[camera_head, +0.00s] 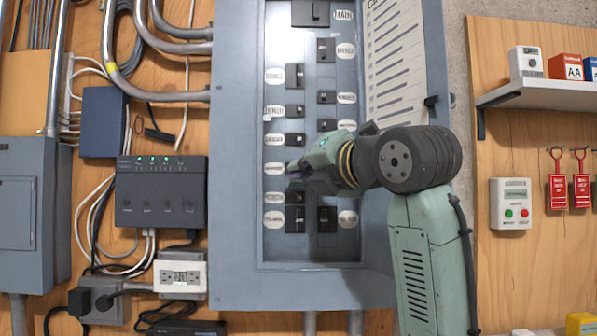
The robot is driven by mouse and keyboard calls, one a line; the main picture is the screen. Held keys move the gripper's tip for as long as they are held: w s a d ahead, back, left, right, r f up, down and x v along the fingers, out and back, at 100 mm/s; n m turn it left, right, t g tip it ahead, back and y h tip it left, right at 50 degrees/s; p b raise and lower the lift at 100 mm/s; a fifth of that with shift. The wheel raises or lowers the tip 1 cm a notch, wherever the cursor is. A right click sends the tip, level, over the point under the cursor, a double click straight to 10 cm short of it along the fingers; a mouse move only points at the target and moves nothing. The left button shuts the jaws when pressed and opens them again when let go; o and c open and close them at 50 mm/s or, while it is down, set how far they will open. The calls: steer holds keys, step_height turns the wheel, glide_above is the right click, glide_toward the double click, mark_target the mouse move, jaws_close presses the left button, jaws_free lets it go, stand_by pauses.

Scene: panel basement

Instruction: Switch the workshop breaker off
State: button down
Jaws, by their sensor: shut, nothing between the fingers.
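The grey breaker panel (234,200) stands open in the middle, with two columns of black breakers and oval white labels. The label lettering is too small to read surely, so I cannot tell which breaker is the workshop one. My gripper (296,169) is shut and empty, with its tips at the left column of breakers, beside an oval label (275,169). I cannot tell whether the tips touch a breaker. My gripper and wrist hide the breaker there and part of the right column. A breaker (295,219) shows lower in the left column. The main breaker (311,13) is at the top.
The open panel door (400,60) with a printed list is right of the breakers. A black network box (160,193), cables and conduits fill the left.

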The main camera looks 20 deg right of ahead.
steer(key=shift+s+a+b, duration=0.15)
steer(key=shift+s+a, duration=0.05)
steer(key=shift+s, duration=0.5)
steer(key=shift+s+a+b, duration=0.1)
steer(key=shift+s+a, duration=0.1)
steer(key=shift+s, duration=0.55)
steer(key=shift+s+a+b, duration=0.15)
steer(key=shift+s+a, duration=0.05)
steer(key=shift+s, duration=0.5)
